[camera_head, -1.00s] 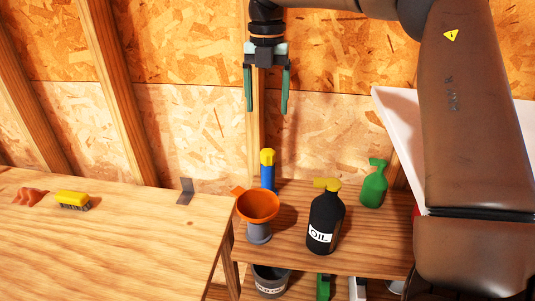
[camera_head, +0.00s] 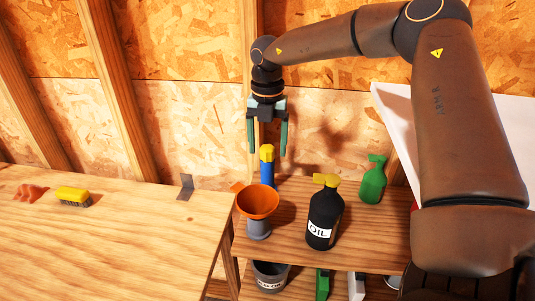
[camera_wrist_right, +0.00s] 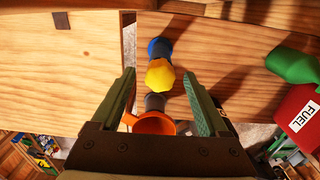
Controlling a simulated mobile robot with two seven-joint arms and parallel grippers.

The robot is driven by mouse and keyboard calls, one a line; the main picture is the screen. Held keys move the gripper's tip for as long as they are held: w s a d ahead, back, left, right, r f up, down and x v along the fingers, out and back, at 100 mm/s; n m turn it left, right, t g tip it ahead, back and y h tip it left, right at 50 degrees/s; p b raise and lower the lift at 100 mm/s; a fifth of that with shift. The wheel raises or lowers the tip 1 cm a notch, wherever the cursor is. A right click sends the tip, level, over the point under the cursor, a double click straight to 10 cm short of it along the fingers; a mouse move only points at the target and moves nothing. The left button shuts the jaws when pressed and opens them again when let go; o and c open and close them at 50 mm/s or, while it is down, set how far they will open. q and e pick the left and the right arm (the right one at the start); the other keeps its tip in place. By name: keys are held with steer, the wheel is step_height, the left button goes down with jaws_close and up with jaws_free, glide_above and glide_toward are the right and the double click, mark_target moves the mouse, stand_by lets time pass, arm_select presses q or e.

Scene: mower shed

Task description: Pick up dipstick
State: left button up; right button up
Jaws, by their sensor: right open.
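A slim upright piece with a yellow knob (camera_head: 267,152) on a blue body (camera_head: 267,173), which I take for the dipstick, stands at the back left of the small wooden shelf. My right gripper (camera_head: 267,148) hangs over it, fingers pointing down, open and empty. In the right wrist view the yellow knob (camera_wrist_right: 160,73) shows between the spread fingers, with the blue part (camera_wrist_right: 158,48) behind it. I cannot tell the height gap exactly. The lower end of the piece is partly hidden by the orange funnel. My left gripper is not in view.
The orange funnel (camera_head: 258,201) stands just in front of the piece. A black oil bottle (camera_head: 324,215) and a green bottle (camera_head: 373,182) stand to the right. The workbench (camera_head: 110,245) at left holds a yellow brush (camera_head: 73,196). The wall is close behind.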

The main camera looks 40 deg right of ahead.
steer(key=shift+c, duration=0.3)
jaws_close()
stand_by(0.3)
